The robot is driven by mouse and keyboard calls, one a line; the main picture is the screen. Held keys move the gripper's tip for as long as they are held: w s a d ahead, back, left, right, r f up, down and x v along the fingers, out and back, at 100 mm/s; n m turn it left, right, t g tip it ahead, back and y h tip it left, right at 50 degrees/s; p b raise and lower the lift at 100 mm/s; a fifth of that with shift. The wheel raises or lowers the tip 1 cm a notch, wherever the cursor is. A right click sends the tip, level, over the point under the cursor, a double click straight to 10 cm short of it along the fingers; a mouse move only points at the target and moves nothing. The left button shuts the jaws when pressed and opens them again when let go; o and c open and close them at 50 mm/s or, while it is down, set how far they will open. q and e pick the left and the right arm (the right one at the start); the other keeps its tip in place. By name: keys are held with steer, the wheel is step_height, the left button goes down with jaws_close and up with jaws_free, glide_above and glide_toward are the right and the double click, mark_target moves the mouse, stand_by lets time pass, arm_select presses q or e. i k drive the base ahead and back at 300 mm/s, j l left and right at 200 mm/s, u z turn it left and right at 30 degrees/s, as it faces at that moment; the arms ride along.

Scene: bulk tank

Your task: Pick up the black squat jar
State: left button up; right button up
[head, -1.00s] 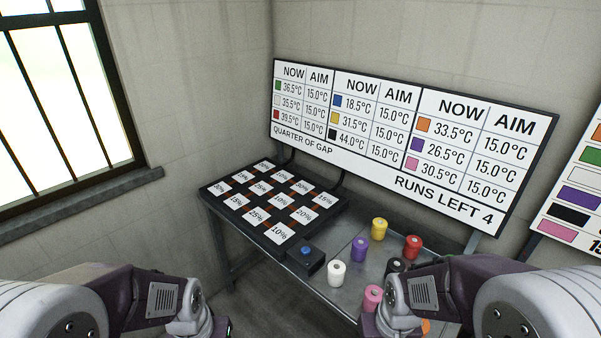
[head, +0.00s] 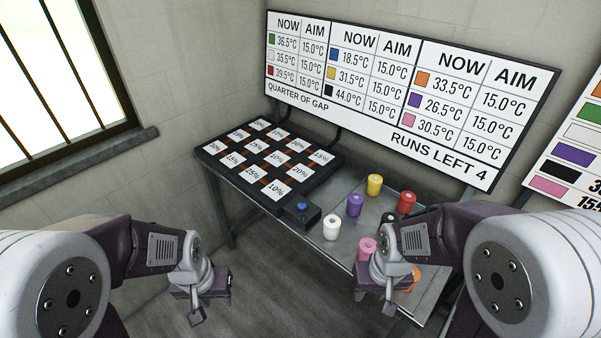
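The black squat jar (head: 388,217) stands on the grey metal table (head: 333,260), mostly hidden behind my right arm; only a small dark part of its top shows. My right gripper (head: 390,305) hangs at the table's front edge, nearer to me than the jar and apart from it. My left gripper (head: 197,314) hangs over the floor, left of the table and well away from the jar. Both point downward and neither shows anything held. Their finger gaps cannot be made out.
Near the black jar stand white (head: 331,227), purple (head: 355,204), yellow (head: 374,185), red (head: 406,202), pink (head: 367,249) and orange (head: 411,281) jars. A temperature board (head: 400,90) stands behind.

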mark_target(387, 217)
steer(key=l+z, duration=0.1)
steer(key=z, duration=0.9)
steer(key=i+j+z, duration=0.1)
steer(key=j, duration=0.25)
steer(key=i+j+z, duration=0.1)
steer(key=j, duration=0.2)
steer(key=i+j+z, duration=0.1)
steer(key=j, duration=0.25)
steer(key=i+j+z, duration=0.1)
steer(key=j, duration=0.25)
steer(key=i+j+z, duration=0.15)
steer(key=j, duration=0.2)
steer(key=l, duration=0.15)
steer(key=i, duration=0.05)
